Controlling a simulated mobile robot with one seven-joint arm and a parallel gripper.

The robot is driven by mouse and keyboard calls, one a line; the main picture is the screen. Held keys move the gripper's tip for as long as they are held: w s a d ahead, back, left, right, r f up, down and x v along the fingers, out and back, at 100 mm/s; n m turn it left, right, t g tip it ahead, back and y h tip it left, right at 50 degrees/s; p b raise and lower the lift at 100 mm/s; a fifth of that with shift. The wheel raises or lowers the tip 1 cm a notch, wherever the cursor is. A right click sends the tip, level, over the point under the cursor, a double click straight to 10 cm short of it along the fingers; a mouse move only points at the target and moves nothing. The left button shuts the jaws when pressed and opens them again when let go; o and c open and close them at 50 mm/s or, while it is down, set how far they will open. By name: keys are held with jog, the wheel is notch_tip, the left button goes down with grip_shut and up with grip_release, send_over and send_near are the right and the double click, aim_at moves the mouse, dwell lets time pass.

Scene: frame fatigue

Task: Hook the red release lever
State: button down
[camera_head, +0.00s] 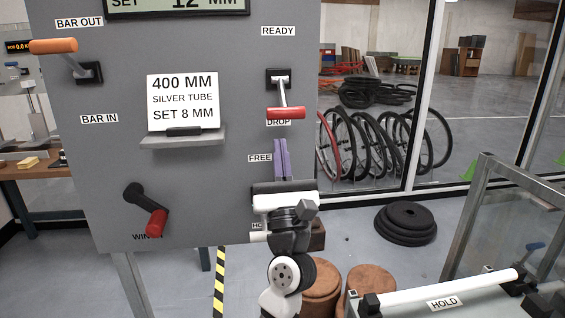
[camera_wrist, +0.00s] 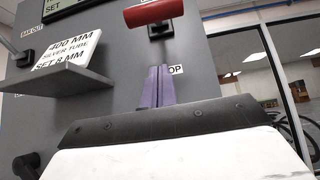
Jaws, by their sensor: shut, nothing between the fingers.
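The lever with the red grip (camera_head: 286,112) is mounted on the grey panel between the READY and DROP labels. Its metal arm slopes down from a black pivot, and the grip lies across just above DROP. In the wrist view the red grip (camera_wrist: 153,12) is at the top centre. My gripper (camera_head: 281,143) has purple fingers, shut together and empty, pointing up below the red grip with a visible gap. In the wrist view my gripper's fingertips (camera_wrist: 158,68) also appear below the grip. Its body hides part of the panel's lower right.
A sign shelf (camera_head: 183,141) juts from the panel left of my gripper. An orange-handled lever (camera_head: 54,46) is at upper left, and a red-handled winch crank (camera_head: 150,212) at lower left. A frame with a white tube (camera_head: 450,291) stands at lower right.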

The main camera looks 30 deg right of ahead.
aim_at(283, 97)
jog(key=x, duration=0.1)
jog(key=p+x, duration=0.1)
jog(key=x, duration=0.3)
jog(key=shift+s+a+r, duration=0.1)
jog(key=shift+s+r, duration=0.15)
jog(key=shift+r, duration=0.05)
jog(key=shift+s+a+r+p, duration=0.2)
jog(key=shift+s+a+p, duration=0.15)
jog(key=shift+s, duration=0.4)
jog(key=shift+s+a+r+p, duration=0.15)
jog(key=shift+s+a+p, duration=0.2)
jog(key=shift+s, duration=0.4)
jog(key=shift+s+d+r+p, duration=0.1)
jog(key=shift+r+p, duration=0.1)
jog(key=shift+p, duration=0.2)
jog(key=shift+r, duration=0.1)
